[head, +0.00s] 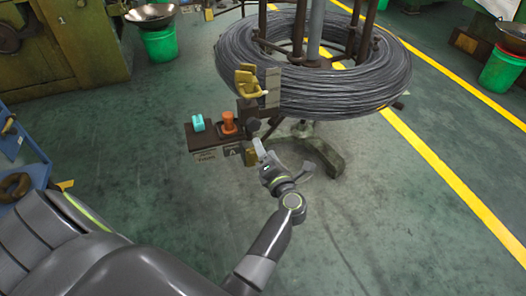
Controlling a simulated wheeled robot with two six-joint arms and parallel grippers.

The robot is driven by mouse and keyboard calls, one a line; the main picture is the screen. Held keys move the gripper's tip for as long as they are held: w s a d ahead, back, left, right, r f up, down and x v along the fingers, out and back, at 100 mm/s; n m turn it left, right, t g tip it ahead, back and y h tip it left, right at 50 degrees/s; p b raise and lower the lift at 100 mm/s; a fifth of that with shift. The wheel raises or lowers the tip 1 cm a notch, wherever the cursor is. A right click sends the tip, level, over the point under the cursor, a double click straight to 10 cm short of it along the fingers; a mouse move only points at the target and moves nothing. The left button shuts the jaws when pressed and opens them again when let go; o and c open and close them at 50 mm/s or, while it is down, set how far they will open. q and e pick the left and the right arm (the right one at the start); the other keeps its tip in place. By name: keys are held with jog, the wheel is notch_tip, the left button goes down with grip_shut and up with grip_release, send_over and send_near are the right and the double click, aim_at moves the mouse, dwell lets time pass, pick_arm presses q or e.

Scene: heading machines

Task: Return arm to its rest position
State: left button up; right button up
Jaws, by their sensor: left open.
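My left arm comes up from the bottom of the head view, bent at a wrist joint. Its left gripper (282,162) is open, its two fingers spread apart. I see nothing between the fingers. The gripper appears just in front of and to the right of a small dark control box (207,150), with one finger near the box's right end. I cannot tell whether they touch. My right gripper is not in view.
The box carries a cyan button (198,123) and an orange knob (228,122). A large wire coil (330,88) sits on a stand behind, with a yellow clamp-like part (246,82). Blue equipment (20,150) stands left. Green floor (390,220) is clear at right.

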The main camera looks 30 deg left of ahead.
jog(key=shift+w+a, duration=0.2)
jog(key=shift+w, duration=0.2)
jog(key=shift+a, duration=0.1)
